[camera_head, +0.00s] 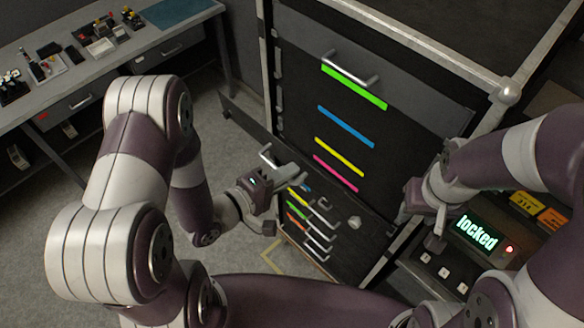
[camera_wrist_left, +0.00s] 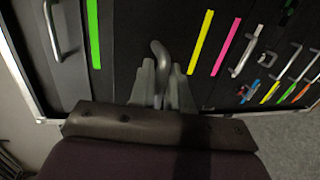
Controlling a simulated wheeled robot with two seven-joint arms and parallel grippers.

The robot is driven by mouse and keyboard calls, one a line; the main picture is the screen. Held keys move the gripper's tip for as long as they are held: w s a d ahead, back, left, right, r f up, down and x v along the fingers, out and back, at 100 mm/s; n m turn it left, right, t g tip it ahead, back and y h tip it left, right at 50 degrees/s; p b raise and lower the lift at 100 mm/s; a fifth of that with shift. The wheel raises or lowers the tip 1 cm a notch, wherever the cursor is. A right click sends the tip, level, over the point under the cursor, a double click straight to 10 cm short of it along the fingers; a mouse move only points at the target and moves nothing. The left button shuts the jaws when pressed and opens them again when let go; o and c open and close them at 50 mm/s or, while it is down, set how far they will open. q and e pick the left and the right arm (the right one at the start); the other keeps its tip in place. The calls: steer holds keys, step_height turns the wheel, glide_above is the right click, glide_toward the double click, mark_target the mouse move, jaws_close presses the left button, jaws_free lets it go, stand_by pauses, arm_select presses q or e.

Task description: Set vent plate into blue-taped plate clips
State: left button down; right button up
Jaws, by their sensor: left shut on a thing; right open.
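The vent plate (camera_head: 243,121) is a dark, thin panel seen nearly edge-on in the head view, held out from the front of the rack. My left gripper (camera_head: 287,175) is shut on its silver handle, which also shows between the fingers in the left wrist view (camera_wrist_left: 159,52). The blue tape strip (camera_head: 346,127) lies on the dark rack front, between the green strip and the yellow strip. In the left wrist view the blue strip is hidden. I cannot make out the clips. My right gripper (camera_head: 424,205) is open near the rack's right post.
Green (camera_head: 357,88), yellow (camera_head: 339,156) and pink (camera_head: 335,173) strips mark other rows. Several small handles (camera_head: 318,230) sit low on the rack. A box reading "locked" (camera_head: 476,232) stands at right. A bench (camera_head: 108,68) with small parts is at upper left.

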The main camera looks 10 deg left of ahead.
arm_select(q)
steer(key=v, duration=0.3)
steer(key=shift+s+f, duration=0.3)
steer(key=shift+s, duration=0.05)
steer(key=shift+d+p, duration=0.1)
steer(key=shift+p, duration=0.2)
steer(key=shift+g+p, duration=0.5)
steer(key=shift+p, duration=0.25)
steer(key=shift+w+r, duration=0.15)
steer(key=shift+w, duration=0.05)
steer(key=shift+w+r, duration=0.25)
steer(key=shift+w, duration=0.05)
